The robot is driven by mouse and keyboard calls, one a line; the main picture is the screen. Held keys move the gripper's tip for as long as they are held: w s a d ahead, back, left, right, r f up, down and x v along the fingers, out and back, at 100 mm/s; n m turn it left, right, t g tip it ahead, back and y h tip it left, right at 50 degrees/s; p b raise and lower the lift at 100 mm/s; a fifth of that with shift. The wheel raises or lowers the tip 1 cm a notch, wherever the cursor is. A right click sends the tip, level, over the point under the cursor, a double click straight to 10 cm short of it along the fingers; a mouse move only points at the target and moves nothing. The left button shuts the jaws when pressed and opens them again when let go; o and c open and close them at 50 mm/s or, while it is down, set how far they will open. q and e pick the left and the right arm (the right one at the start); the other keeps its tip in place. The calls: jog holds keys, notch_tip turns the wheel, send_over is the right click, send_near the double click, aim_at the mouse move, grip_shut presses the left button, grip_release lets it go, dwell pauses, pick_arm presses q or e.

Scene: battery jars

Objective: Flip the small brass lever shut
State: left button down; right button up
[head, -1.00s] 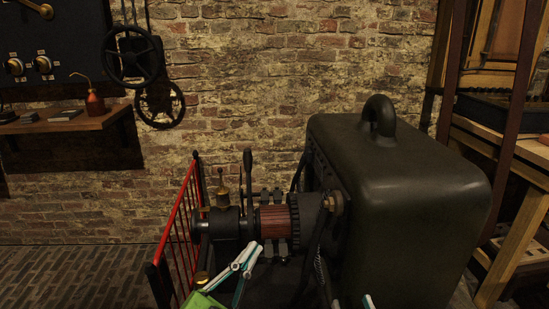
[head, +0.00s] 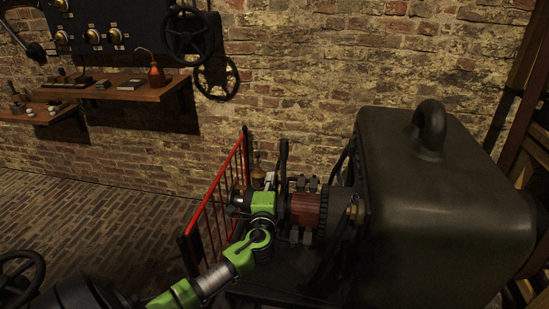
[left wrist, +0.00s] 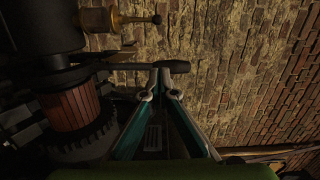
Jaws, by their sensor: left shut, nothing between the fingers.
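A brass oil cup (head: 258,172) stands on the dark bearing at the left end of the machine. In the left wrist view the cup (left wrist: 100,20) shows at the top left, with a thin brass lever (left wrist: 140,19) ending in a dark knob, pointing right. My left gripper (left wrist: 161,78) is shut and empty. Its fingertips are below the brass lever in that view, close to the dark handle of a larger lever (left wrist: 176,67); I cannot tell whether they touch. In the head view the left gripper (head: 270,179) is beside the cup and partly hides the bearing. My right gripper is out of view.
A red railing (head: 215,200) stands left of the machine. A large dark housing (head: 430,200) fills the right. The copper-coloured commutator (head: 305,209) and toothed wheel sit close to the gripper. A shelf (head: 140,92) and handwheels are on the brick wall.

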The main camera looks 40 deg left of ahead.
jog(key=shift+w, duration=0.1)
pick_arm(q)
jog(key=w+a+b, duration=0.1)
jog(key=w+a, duration=0.6)
jog(key=a, duration=0.2)
jog(key=shift+a+f, duration=0.15)
jog(key=shift+f, duration=0.1)
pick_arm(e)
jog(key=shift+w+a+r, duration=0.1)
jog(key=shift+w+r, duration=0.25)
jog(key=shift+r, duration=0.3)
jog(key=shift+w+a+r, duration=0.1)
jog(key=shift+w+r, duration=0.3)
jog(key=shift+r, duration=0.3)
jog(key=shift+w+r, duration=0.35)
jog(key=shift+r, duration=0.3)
pick_arm(q)
jog(key=shift+s, duration=0.1)
